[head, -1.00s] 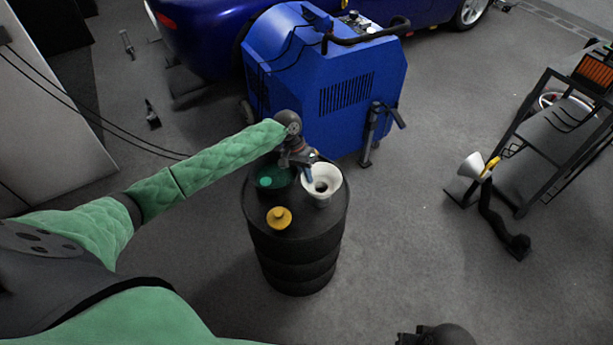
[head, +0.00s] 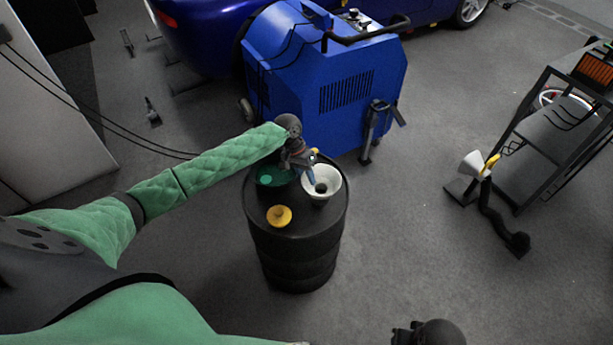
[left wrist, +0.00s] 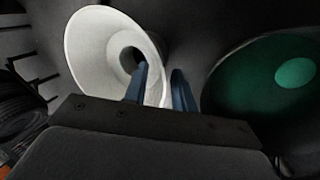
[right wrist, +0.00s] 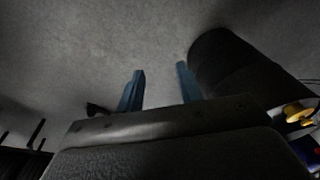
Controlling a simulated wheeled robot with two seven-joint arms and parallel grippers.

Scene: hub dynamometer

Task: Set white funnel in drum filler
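The white funnel (head: 327,190) stands upright, wide mouth up, on the top of the black drum (head: 297,245), at its right side. The filler opening beneath it is hidden, so I cannot tell how its spout is seated. My left gripper (head: 313,178) is at the funnel's left rim. In the left wrist view its fingers (left wrist: 160,70) are apart, one inside the mouth of the funnel (left wrist: 95,50) and one outside the wall, with a gap visible. My right gripper (right wrist: 159,70) is open and empty, low in front, away from the drum.
A dark green round basin (head: 270,180) and a yellow cap (head: 279,216) are on the drum top beside the funnel. A blue machine (head: 330,80) stands close behind. A pale cone on a stand (head: 472,166) and a black shelf rack (head: 545,140) are at right. Floor between is clear.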

